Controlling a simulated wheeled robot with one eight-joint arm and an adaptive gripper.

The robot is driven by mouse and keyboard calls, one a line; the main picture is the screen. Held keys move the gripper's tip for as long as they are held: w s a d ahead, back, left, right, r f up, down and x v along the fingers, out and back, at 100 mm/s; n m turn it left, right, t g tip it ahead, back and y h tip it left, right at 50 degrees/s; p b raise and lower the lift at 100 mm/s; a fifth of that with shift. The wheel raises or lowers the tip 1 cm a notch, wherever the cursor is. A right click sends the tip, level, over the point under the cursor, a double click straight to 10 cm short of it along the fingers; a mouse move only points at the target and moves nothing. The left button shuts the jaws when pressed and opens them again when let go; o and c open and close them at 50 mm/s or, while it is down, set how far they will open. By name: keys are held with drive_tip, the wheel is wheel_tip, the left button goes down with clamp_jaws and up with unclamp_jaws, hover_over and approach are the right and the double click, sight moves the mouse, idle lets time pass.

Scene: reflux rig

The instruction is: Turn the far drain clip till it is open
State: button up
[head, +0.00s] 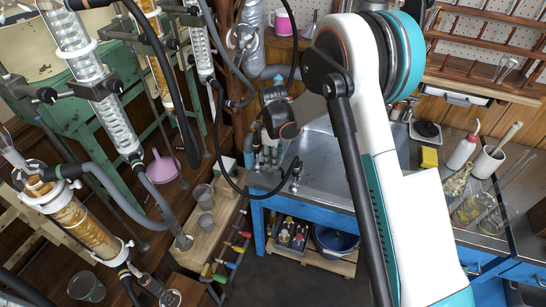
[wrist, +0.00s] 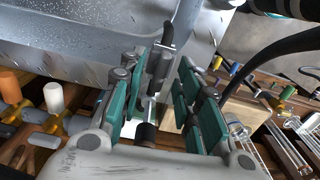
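My gripper (wrist: 160,95) shows in the wrist view with its two teal-padded fingers apart. A dark lever-like part (wrist: 160,65) stands in the gap between the fingers. I cannot tell whether it is the far drain clip or whether either finger touches it. No gap is clearly seen around its lower end. In the head view the fingers cannot be made out. The glass reflux columns stand at the left there, the near one (head: 85,228) amber-filled, with grey hoses (head: 118,200) running down from them. No drain clip can be told apart for certain.
A steel sink (head: 335,150) on a blue frame stands at the centre; its grey wall (wrist: 80,45) fills the wrist view's upper left. A black hose (wrist: 262,66) crosses at the right. Coloured handles (head: 232,265) line a wooden bench. Glassware (head: 478,205) stands at the right.

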wheel_tip(320, 180, up, 12)
idle(0.5)
idle(0.3)
drive_tip(key=s+d+r+m+t, duration=0.2)
drive_tip(key=s+d+r+m, duration=0.1)
drive_tip(key=s+d+r, duration=0.4)
drive_tip(key=s+d+r+m+t, duration=0.1)
drive_tip(key=s+d+r+m, duration=0.4)
drive_tip(key=r, duration=0.4)
drive_tip(key=s+d+m+t, duration=0.2)
drive_tip(key=s+d+m, duration=0.1)
drive_tip(key=s, duration=0.6)
drive_tip(key=s+d+m+t, duration=0.2)
drive_tip(key=s+d+m, duration=0.1)
drive_tip(key=s, duration=0.7)
drive_tip(key=shift+s+d+m, duration=0.15)
drive_tip(key=shift+d+m, duration=0.15)
drive_tip(key=shift+d, duration=0.45)
